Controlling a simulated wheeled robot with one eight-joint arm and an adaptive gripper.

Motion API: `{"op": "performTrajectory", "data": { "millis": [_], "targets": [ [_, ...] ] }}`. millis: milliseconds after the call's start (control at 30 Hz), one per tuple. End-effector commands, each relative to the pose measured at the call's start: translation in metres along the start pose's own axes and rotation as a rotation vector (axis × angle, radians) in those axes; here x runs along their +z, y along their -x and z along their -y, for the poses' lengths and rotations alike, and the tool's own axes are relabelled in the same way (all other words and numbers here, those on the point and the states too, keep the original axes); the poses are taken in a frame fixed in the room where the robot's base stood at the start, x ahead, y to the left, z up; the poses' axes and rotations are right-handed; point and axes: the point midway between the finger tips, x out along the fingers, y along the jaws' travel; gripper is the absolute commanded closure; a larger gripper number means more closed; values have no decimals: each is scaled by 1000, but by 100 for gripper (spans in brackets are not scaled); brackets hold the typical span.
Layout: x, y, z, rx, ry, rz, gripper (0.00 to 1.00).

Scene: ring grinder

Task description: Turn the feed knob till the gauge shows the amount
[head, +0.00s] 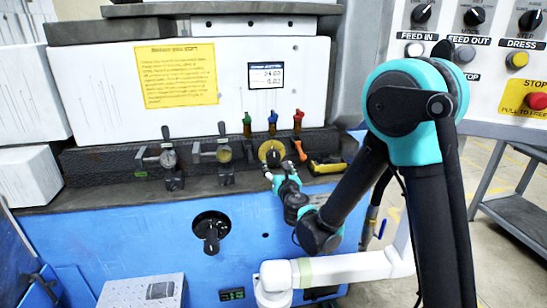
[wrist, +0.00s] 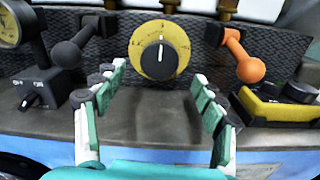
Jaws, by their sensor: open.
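A round yellow dial with a black centre knob (wrist: 160,52) sits on the dark ledge in the wrist view, its white pointer line upright; it also shows in the head view (head: 269,152). My gripper (wrist: 158,84) is open and empty, its fingers spread to either side just below and in front of this dial, apart from it. It shows small in the head view (head: 277,174). Two dial gauges (head: 168,158) (head: 223,153) stand on the ledge to the left; their readings are too small to tell. No label tells which knob is the feed knob.
An orange ball lever (wrist: 248,67) and a yellow-black device (wrist: 268,106) stand right of the dial, a black ball lever (wrist: 70,52) left. A black knob (head: 211,238) sits in the blue front. A control panel (head: 470,75) with a red stop button (head: 537,100) is at the right.

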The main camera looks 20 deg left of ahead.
Motion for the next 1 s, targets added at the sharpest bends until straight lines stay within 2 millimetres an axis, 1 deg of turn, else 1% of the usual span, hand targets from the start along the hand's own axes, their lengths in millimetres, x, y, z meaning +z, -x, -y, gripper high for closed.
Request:
{"op": "performTrajectory", "data": {
  "millis": [33,200,300,400,600,867,1000],
  "targets": [
    [0,-11,0,-1,0,0,30],
    [0,-43,0,-1,-1,0,30],
    [0,-59,0,-1,-1,0,30],
    [0,-71,0,0,-1,0,30],
    [0,-82,0,0,-1,0,30],
    [0,-83,0,0,-1,0,30],
    [0,-82,0,0,-1,0,46]
  ]
}}
